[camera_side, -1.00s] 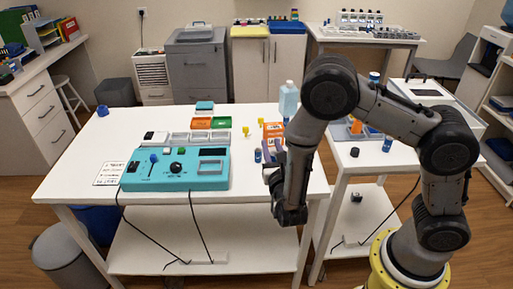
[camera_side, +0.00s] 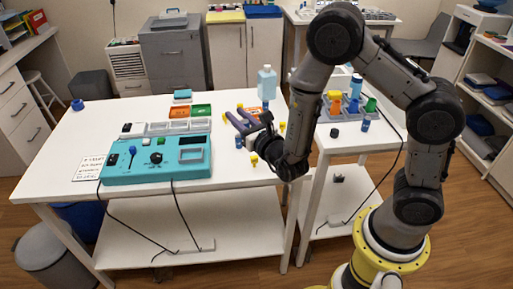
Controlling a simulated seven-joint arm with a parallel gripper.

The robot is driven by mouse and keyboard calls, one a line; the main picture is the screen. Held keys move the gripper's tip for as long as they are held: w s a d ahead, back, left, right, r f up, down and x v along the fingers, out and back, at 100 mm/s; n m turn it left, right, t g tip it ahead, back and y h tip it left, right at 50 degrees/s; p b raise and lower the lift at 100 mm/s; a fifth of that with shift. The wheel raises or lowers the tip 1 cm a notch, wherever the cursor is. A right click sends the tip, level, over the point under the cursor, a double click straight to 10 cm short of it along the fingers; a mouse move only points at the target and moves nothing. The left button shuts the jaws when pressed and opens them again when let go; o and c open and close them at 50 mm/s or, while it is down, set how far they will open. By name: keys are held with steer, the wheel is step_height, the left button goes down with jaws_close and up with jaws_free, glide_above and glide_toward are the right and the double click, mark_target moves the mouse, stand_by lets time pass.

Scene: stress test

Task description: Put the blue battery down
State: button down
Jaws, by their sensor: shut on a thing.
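My gripper (camera_side: 243,124) is over the right part of the white table, its fingers pointing left. It is shut on a small blue cylinder, seemingly the blue battery (camera_side: 238,142), at the near side of the fingers. The exact grip is small and partly hidden, and I cannot tell whether the battery touches the tabletop. Another blue cylinder (camera_side: 365,124) stands on the right side table.
A teal device (camera_side: 157,160) with a knob and lever sits left of my gripper. Several small trays (camera_side: 202,111) lie behind it. A clear bottle (camera_side: 266,84) stands behind the gripper. Yellow pieces (camera_side: 254,160) lie nearby.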

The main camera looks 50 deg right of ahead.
steer(key=shift+a, duration=0.2)
steer(key=s+d+r+m+g+h, duration=0.3)
steer(key=s+d+m+g+h, duration=0.1)
steer(key=d, duration=0.4)
steer(key=s+d+r+m+g+h, duration=0.3)
steer(key=d+r+g+h, duration=0.1)
steer(key=d, duration=0.3)
steer(key=s+d+r+m+g+h, duration=0.3)
steer(key=s+d+m+g+h, duration=0.1)
steer(key=d, duration=0.4)
steer(key=s+d+r+m+g+y, duration=0.1)
steer(key=s+d+r+m+g, duration=0.3)
steer(key=s, duration=0.4)
steer(key=s+d+r+m+g+y, duration=0.1)
steer(key=s+d+m+g, duration=0.25)
steer(key=s+g, duration=0.35)
steer(key=s+d+r+m+g+y, duration=0.1)
steer(key=s+d+r+m+g, duration=0.25)
steer(key=s, duration=0.55)
steer(key=w+d+f, duration=0.2)
steer(key=d+f, duration=1.2)
steer(key=shift+w+d+n+g, duration=0.3)
steer(key=shift+w+n+g, duration=0.05)
steer(key=shift+w+n, duration=0.05)
steer(key=shift+f, duration=0.5)
